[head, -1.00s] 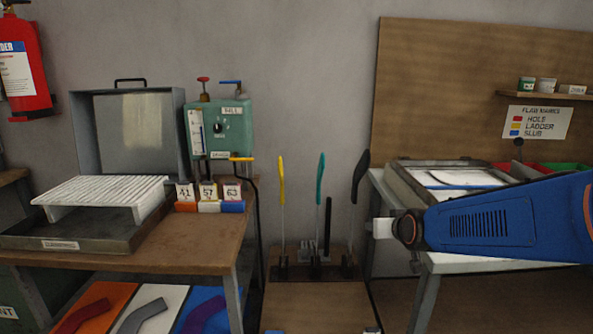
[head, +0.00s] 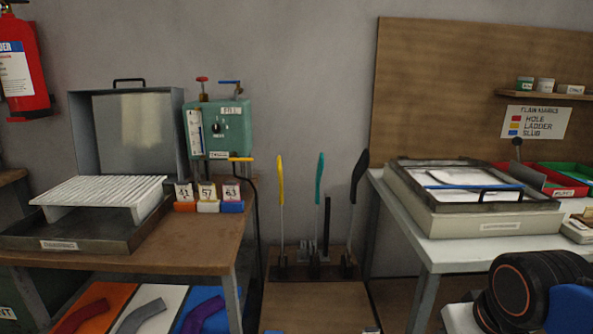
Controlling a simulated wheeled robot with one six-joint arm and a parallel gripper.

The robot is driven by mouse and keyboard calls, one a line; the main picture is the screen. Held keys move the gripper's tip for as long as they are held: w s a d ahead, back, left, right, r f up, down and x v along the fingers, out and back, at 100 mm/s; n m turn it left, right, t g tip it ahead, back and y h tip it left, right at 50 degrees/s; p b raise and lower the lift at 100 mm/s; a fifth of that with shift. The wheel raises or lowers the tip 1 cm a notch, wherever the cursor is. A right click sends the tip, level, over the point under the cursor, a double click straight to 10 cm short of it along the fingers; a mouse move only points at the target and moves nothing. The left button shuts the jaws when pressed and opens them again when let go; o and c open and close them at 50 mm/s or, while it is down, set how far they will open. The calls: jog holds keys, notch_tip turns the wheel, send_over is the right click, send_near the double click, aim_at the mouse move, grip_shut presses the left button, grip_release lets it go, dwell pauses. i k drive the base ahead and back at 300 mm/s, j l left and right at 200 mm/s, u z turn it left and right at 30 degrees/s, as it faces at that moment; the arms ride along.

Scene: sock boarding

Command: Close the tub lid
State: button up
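The tub (head: 120,238) is a shallow dark metal tray with a label on its front, on the brown table at left. A white ribbed rack (head: 105,190) stands in it. Its lid (head: 135,130) is a grey panel with a raised rim and a black handle on top. The lid stands open, upright at the back of the tub. Only part of my arm shows at the bottom right, far from the tub. My gripper is out of view.
A green fill box (head: 218,130) with valves stands right of the lid. Numbered blocks (head: 208,206) sit beside the tub. Upright yellow, teal and black boards (head: 319,185) stand between the tables. A second tray (head: 470,220) is on the white table (head: 440,255).

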aim_at(80, 101)
jog(key=u, duration=1.4)
